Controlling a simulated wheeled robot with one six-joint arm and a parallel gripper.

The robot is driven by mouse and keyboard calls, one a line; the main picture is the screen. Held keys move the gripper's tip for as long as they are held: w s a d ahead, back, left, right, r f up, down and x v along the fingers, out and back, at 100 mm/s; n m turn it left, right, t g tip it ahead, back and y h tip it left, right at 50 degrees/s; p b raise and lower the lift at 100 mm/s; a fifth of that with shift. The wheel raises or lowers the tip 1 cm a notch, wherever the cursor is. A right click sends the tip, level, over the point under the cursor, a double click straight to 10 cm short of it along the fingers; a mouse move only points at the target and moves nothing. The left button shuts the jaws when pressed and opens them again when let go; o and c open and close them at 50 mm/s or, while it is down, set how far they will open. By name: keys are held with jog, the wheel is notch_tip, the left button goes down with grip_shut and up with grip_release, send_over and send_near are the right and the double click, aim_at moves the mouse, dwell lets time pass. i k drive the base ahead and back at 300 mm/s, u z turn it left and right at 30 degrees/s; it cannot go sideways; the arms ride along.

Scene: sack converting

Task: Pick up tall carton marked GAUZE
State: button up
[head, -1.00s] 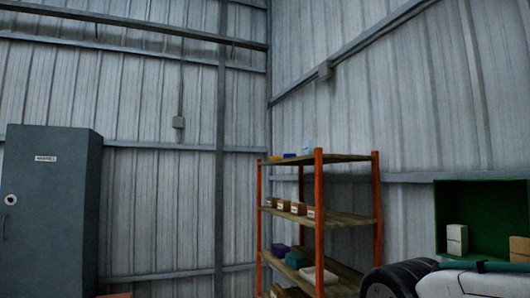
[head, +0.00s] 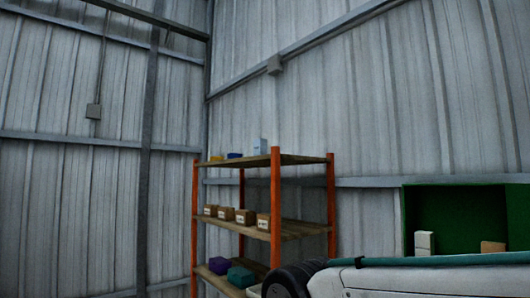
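No carton in view has a readable GAUZE mark. A pale, tall carton (head: 259,146) stands on the top board of the orange-post shelf. Another pale, upright carton (head: 424,243) stands in the open green case at the right, its lower part hidden by my arm. A brown carton (head: 493,248) is beside it to the right, also partly hidden. I cannot tell which, if any, is the named one. My white arm link crosses the bottom right; my gripper is out of view.
The wooden-board shelf (head: 276,205) stands near the wall corner, with several brown labelled boxes (head: 226,213) on its middle board. A purple bin (head: 219,265) and a teal bin (head: 241,277) are lower down. The green case (head: 455,215) is at the right. The floor is not visible.

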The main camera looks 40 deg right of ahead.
aim_at(260, 145)
jog(key=z, duration=0.55)
jog(key=i, duration=0.85)
jog(key=z, duration=0.75)
